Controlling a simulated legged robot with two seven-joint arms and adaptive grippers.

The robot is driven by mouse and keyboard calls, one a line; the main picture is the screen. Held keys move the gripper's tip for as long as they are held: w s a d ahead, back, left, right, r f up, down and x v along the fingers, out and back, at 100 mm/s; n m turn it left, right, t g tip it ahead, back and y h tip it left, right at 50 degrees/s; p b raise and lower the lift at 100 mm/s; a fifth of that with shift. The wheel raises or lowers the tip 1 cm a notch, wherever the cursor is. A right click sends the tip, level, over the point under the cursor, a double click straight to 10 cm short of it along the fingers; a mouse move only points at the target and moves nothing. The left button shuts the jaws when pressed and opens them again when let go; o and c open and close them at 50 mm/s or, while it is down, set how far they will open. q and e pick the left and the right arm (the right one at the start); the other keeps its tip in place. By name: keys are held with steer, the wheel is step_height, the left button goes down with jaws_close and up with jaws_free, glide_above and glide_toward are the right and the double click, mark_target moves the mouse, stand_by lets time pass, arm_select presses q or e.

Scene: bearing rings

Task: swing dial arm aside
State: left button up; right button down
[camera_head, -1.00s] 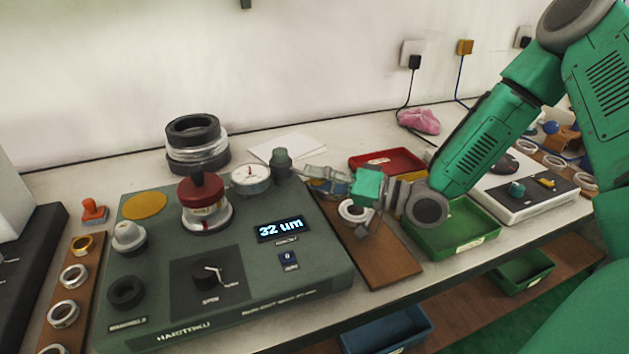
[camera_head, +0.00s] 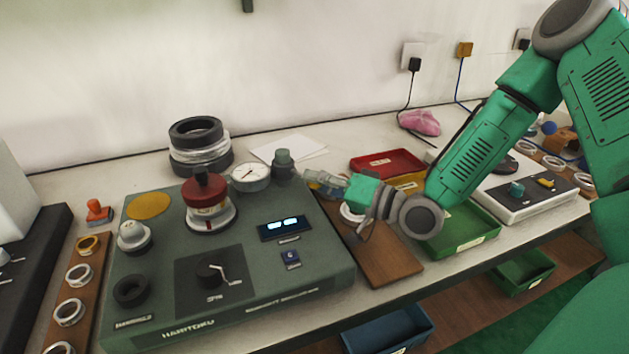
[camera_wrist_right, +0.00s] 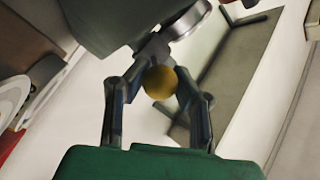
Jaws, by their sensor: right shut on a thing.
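The dial gauge (camera_head: 250,177), with a white round face, stands at the back of the grey-green instrument (camera_head: 270,268), beside a dark green post (camera_head: 284,167). My right gripper (camera_head: 318,182) comes in from the right, just right of the post. In the right wrist view its fingers (camera_wrist_right: 158,90) are closed around a yellow ball knob (camera_wrist_right: 160,82). The knob sits at the end of a grey bar that leads up toward a silvery round part. The bar's far end is hard to make out. My left gripper is out of view.
A red-topped part (camera_head: 205,198) stands on the instrument left of the dial. The display (camera_head: 284,228) shows dashes. A brown board (camera_head: 393,262) with a ring lies under my right wrist. Red (camera_head: 385,163) and green trays (camera_head: 462,235) lie to the right. A stack of dark rings (camera_head: 199,145) stands behind.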

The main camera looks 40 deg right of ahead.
steer(key=c, duration=1.6)
jaws_free()
steer(key=shift+s+f, duration=0.1)
steer(key=shift+f, duration=0.15)
steer(key=o, duration=0.4)
steer(key=shift+d, duration=0.35)
steer(key=shift+a, duration=0.15)
steer(key=shift+s+r, duration=0.1)
steer(key=shift+s, duration=0.35)
steer(key=v, duration=0.6)
steer(key=d+v, duration=0.1)
steer(key=v, duration=0.2)
steer(key=shift+d+f, duration=0.1)
steer(key=shift+f, duration=0.15)
steer(key=shift+s+d, duration=0.25)
steer(key=shift+s, duration=0.35)
steer(key=shift+s+a+r, duration=0.1)
steer(key=shift+s, duration=0.1)
